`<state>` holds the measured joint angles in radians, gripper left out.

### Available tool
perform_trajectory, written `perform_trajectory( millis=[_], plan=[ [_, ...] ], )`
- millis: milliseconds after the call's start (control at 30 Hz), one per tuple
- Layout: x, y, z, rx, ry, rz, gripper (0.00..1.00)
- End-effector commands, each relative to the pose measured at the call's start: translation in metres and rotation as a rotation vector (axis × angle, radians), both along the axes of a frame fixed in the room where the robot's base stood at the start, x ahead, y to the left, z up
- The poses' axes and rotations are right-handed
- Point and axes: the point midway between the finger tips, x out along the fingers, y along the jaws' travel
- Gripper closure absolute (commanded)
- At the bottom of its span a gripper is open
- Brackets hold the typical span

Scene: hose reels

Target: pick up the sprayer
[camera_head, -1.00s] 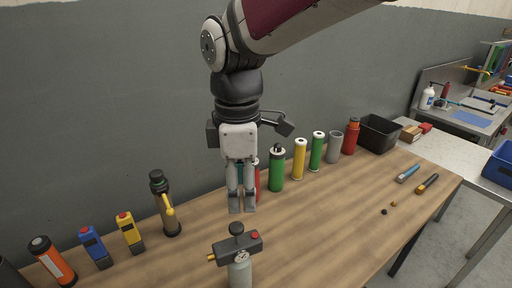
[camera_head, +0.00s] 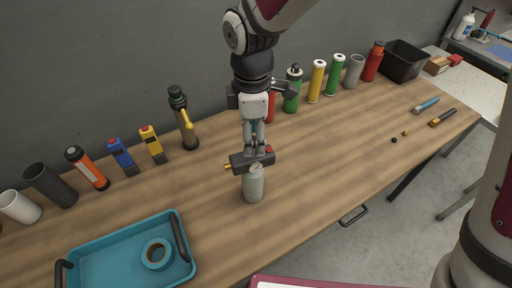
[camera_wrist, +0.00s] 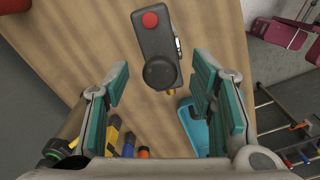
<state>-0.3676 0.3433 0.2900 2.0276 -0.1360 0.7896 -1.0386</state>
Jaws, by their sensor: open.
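The sprayer is most likely the pale grey bottle (camera_head: 253,186) with a dark head, a round gauge, a red button and a brass nozzle. It stands upright near the middle of the workbench (camera_head: 310,180). In the wrist view its dark head (camera_wrist: 154,35) and round black knob lie between my fingers, with clear gaps on both sides. My gripper (camera_head: 255,149) points down right over the head, and its fingers hide the knob in the head view. In the wrist view my gripper (camera_wrist: 160,80) is open and empty.
A blue tray (camera_head: 100,258) with a tape roll (camera_head: 157,254) lies front left. A black bin (camera_head: 405,62) is back right.

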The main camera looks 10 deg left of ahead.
Motion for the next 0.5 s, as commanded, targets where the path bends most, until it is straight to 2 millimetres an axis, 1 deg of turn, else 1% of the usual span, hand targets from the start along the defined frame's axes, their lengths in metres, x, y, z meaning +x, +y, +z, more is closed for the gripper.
perform_trajectory(
  millis=[100, 200, 467, 500],
  plan=[
    [-0.002, 0.0, -0.016, -0.001, 0.003, 0.001, 0.49],
    [-0.001, 0.0, -0.025, 0.0, 0.001, 0.001, 0.49],
    [0.0, 0.0, -0.028, 0.0, -0.001, 0.0, 0.49],
    [0.0, 0.0, -0.028, 0.0, -0.001, 0.001, 0.54]
  ],
)
